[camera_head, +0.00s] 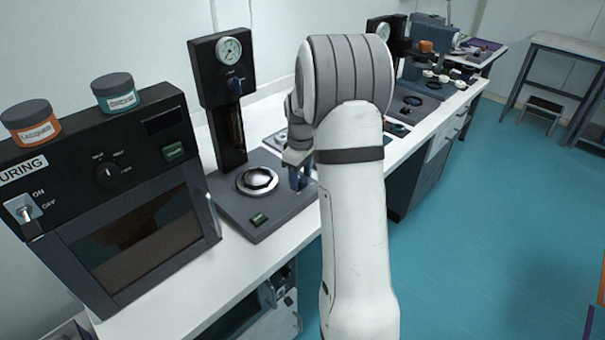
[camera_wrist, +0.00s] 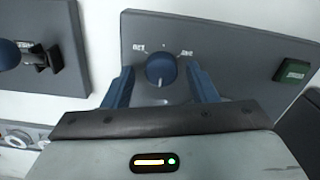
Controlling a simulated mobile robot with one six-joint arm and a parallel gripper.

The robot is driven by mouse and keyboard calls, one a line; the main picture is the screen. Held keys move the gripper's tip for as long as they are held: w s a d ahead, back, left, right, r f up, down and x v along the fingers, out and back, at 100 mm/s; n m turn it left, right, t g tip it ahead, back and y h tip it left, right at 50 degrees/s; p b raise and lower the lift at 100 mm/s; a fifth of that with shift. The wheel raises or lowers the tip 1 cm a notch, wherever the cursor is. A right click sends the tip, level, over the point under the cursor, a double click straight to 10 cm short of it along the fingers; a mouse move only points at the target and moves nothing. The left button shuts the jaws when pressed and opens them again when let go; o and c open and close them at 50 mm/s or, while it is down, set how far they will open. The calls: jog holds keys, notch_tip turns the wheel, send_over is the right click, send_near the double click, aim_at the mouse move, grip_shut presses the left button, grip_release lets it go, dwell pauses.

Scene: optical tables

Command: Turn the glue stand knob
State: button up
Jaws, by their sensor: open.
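The round blue knob (camera_wrist: 161,69) shows in the wrist view on a grey panel (camera_wrist: 225,45), with white markings on either side of it. My gripper (camera_wrist: 157,76) is open, with one blue finger to the left of the knob and one to the right. Small gaps seem to show between the fingers and the knob; contact cannot be told. In the head view my gripper (camera_head: 301,178) points down beside the workbench stand, partly hidden by my arm. The knob does not show clearly in the head view.
Another grey panel (camera_wrist: 60,70) lies at left. In the head view, a black gauge stand (camera_head: 219,75) and a curing oven (camera_head: 110,175) with two jars on top stand left of my arm. Blue floor is open at right.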

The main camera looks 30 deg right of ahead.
aim_at(301, 178)
notch_tip(301, 178, up, 8)
jog(key=shift+f, duration=0.25)
jog(key=shift+r, duration=0.15)
jog(key=shift+a, duration=0.1)
dwell(0.4)
jog(key=s+a+r+m+t, duration=0.1)
jog(key=s+a+r+m, duration=0.3)
jog(key=s+a, duration=0.6)
jog(key=s+a+m, duration=0.1)
jog(key=s+a, duration=0.1)
jog(key=s, duration=0.6)
jog(key=s+a+f+m+t, duration=0.1)
jog(key=s+a, duration=0.2)
jog(key=s, duration=0.5)
jog(key=shift+s+a+t, duration=0.15)
jog(key=shift+s+t, duration=0.15)
jog(key=shift+s, duration=0.05)
jog(key=shift+c, duration=0.2)
